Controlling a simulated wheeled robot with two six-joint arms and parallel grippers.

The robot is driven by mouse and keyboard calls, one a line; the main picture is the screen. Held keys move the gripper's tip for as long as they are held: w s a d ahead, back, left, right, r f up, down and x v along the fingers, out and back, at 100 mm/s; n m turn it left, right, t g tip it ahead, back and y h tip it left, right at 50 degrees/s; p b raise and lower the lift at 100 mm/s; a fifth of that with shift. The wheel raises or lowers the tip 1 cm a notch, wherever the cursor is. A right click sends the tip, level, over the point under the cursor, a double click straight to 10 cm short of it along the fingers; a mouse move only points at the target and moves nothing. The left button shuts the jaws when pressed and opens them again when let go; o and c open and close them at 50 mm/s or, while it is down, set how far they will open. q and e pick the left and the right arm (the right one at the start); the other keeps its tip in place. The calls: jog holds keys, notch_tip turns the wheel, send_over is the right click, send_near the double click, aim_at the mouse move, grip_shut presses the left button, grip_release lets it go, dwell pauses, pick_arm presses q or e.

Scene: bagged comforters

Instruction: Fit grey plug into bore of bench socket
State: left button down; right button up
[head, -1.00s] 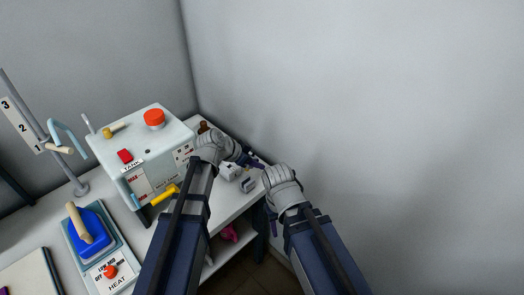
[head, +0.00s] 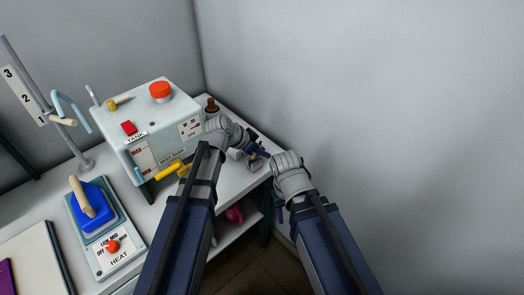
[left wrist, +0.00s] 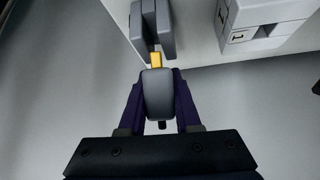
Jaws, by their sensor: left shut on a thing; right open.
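The grey plug (left wrist: 158,95) is a rounded block with a yellow pin at its far end. My left gripper (left wrist: 160,92) is shut on it; in the head view this gripper (head: 257,149) is over the bench's right end. The grey bench socket (left wrist: 151,25) is straight ahead of the plug in the left wrist view. The yellow tip reaches the socket's near edge; I cannot tell whether it is inside the bore. In the head view the socket (head: 257,164) is small and partly covered. My right gripper (head: 279,207) is open and empty, beside the bench's right edge.
A white block (left wrist: 262,18) stands right of the socket in the left wrist view. The white tank box (head: 150,135), with a yellow handle (head: 172,171), is left of my left arm. A brown bottle (head: 211,104) stands behind. The wall is close on the right.

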pick_arm(q)
jog(key=shift+f+b, duration=0.35)
jog(key=shift+f, duration=0.05)
dwell(0.5)
grip_release()
dwell(0.6)
jog(key=shift+r, duration=0.1)
dwell(0.3)
jog(key=shift+w+d+r+p+v, duration=0.1)
jog(key=shift+d+r+p+v, duration=0.05)
jog(key=shift+p+v, duration=0.9)
jog(key=shift+w+d+r+p+v, duration=0.1)
jog(key=shift+r+p+v, duration=0.05)
jog(key=shift+p+v, duration=0.9)
jog(key=shift+w+d+r+p+v, duration=0.1)
jog(key=shift+d+p+v, duration=0.05)
jog(key=shift+p+v, duration=0.85)
jog(key=shift+a, duration=0.1)
jog(key=shift+s+r, duration=0.1)
